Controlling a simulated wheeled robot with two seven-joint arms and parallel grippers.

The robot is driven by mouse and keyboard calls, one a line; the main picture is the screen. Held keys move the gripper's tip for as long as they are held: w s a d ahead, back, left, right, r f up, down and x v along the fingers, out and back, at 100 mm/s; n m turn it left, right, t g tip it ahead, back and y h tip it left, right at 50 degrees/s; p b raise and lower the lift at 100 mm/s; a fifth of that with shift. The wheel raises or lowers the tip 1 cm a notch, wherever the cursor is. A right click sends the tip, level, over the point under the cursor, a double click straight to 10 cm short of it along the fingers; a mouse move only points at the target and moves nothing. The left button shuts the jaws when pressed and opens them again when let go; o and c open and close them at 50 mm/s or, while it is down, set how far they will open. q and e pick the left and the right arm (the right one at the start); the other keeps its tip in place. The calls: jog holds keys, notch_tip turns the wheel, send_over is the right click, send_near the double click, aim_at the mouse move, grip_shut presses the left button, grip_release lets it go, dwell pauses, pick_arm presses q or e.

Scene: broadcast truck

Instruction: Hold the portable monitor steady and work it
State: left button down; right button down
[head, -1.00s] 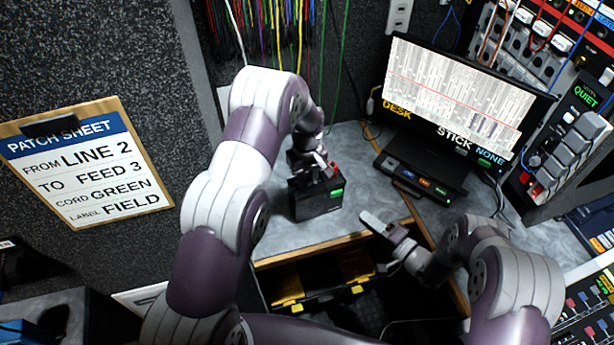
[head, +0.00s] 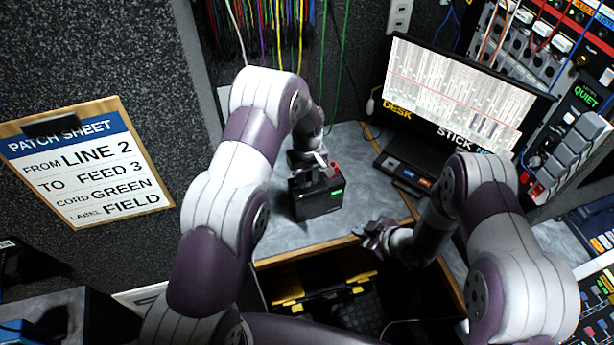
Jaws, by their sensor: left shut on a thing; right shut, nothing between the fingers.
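The portable monitor, as I take it, is a small black box (head: 316,204) standing on the grey desk, with a lit green patch on its face and a red part at its top. My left gripper (head: 312,172) is at its top and shut on it; the fingers are partly hidden by my wrist. My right gripper (head: 362,232) is shut and empty by the desk's front edge, to the right of the box and apart from it. My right arm covers part of the desk behind it.
A large screen (head: 455,90) stands at the back right, with a small black button panel (head: 405,175) before it. An open drawer space with a black and yellow case (head: 320,297) lies below the front edge. A patch sheet clipboard (head: 85,160) hangs at left. Cords hang behind the box.

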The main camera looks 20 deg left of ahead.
send_near(333, 199)
jog(key=f, duration=0.1)
jog(key=a+f, duration=0.1)
jog(key=f, duration=0.1)
jog(key=shift+w+a+f+n, duration=0.15)
jog(key=shift+w+a+n, duration=0.1)
jog(key=shift+a+n, duration=0.1)
dwell(1.6)
jog(key=shift+w+a, duration=0.25)
jog(key=shift+w, duration=0.1)
jog(key=shift+w+a, duration=0.3)
jog(key=shift+w, duration=0.1)
dwell(0.6)
pick_arm(q)
jog(key=c, duration=0.8)
grip_release()
jog(key=shift+c, duration=0.2)
pick_arm(e)
jog(key=s+d, duration=0.5)
jog(key=s, duration=0.1)
